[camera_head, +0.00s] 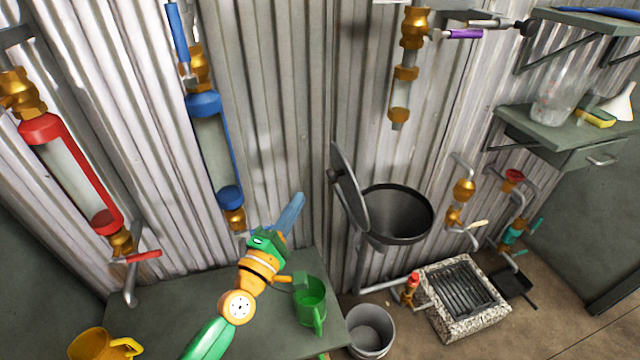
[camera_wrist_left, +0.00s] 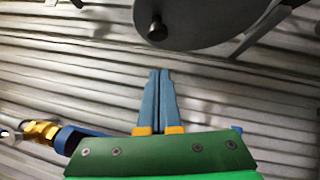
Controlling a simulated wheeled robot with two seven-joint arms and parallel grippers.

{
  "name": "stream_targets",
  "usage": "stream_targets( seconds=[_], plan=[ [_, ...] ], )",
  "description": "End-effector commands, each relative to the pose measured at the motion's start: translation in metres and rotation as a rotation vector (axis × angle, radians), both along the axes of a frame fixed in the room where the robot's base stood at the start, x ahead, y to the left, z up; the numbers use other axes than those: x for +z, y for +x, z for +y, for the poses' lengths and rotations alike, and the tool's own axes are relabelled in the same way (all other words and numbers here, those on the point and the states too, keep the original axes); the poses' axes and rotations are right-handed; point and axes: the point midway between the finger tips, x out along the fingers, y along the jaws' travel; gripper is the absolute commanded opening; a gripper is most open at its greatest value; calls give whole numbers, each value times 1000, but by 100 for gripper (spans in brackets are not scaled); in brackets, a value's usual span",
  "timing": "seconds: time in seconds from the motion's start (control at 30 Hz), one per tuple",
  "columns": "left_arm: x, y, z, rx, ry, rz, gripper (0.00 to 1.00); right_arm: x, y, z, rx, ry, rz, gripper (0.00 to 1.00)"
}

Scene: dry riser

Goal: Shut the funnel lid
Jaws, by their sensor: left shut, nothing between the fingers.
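The dark funnel (camera_head: 412,238) is fixed near the corrugated wall, its round mouth facing up. Its grey lid (camera_head: 350,188) stands raised on the left side of the mouth, so the funnel is open. In the left wrist view the lid (camera_wrist_left: 215,22) is a dark disc at the top with a black knob (camera_wrist_left: 157,31). My left gripper (camera_head: 300,196) is left of the lid and apart from it. Its blue fingers (camera_wrist_left: 160,74) are together and empty, pointing toward the lid. My right gripper is not in view.
A green mug (camera_head: 311,304) stands on the table (camera_head: 170,312) below my left arm, with a yellow mug (camera_head: 97,344) farther left. A bucket (camera_head: 371,335) and a grated drain (camera_head: 463,290) are below the funnel. Blue-ended (camera_head: 212,150) and red-ended (camera_head: 70,170) tubes hang on the wall at left.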

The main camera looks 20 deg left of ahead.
Motion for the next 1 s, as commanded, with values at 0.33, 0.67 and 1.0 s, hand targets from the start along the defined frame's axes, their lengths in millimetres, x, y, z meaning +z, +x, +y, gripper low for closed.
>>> stream_targets(
  seconds=[0.33,0.67,1.0],
  plan=[
    [15,43,-29,1,-1,0,0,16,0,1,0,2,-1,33],
    [14,46,-34,0,2,2,0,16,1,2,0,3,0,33],
    [24,50,-40,1,31,24,0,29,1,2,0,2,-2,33]
  ],
)
